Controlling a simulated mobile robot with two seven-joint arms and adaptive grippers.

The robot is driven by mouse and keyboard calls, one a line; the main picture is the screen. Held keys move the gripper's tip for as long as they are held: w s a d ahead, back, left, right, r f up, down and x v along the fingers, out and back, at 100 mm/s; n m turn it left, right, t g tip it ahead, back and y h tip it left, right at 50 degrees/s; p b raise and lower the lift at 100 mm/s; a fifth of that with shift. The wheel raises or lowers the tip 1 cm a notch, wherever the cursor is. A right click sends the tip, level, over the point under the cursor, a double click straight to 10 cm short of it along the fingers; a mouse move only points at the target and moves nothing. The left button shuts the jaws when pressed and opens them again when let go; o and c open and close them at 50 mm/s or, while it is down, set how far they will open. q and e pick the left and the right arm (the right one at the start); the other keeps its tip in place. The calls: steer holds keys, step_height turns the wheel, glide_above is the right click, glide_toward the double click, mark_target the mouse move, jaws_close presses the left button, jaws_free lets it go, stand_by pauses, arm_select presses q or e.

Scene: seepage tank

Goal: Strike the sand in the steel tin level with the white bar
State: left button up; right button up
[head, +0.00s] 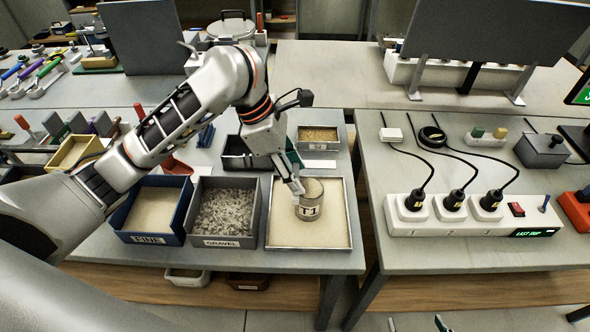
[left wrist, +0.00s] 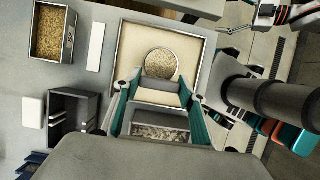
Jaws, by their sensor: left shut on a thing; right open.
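The steel tin (head: 310,203), marked T1, is upright over the sand-coloured square tray (head: 345,245). Whether it rests on the tray's floor is hard to tell. In the left wrist view the tin (left wrist: 162,64) shows grainy sand filling its round mouth. My left gripper (head: 297,187) is shut on the tin's side, with its teal fingers (left wrist: 162,80) around it. A white bar-like strip (head: 319,164) lies flat behind the tray, apart from it; it also shows in the left wrist view (left wrist: 96,47). My right gripper (head: 416,324) shows only its fingertips at the bottom edge, apart and empty.
A FINE sand bin (head: 148,239) and a GRAVEL bin (head: 222,242) stand left of the tray. A small bin of brown grains (head: 318,147) is behind it. A power strip (head: 465,228) with plugs and cables occupies the right table, across a gap.

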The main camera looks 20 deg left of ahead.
arm_select(q)
steer(key=shift+f, duration=0.3)
steer(key=shift+d+r, duration=0.1)
steer(key=shift+w+d, duration=0.15)
steer(key=shift+d, duration=0.45)
steer(key=shift+d, duration=0.15)
steer(key=shift+w+d+p, duration=0.2)
steer(key=shift+d+p, duration=0.15)
steer(key=shift+d, duration=0.15)
steer(key=shift+d, duration=0.1)
stand_by(0.4)
steer(key=shift+d, duration=0.15)
steer(key=shift+w+d, duration=0.2)
steer(key=shift+d, duration=0.2)
steer(key=shift+d, duration=0.1)
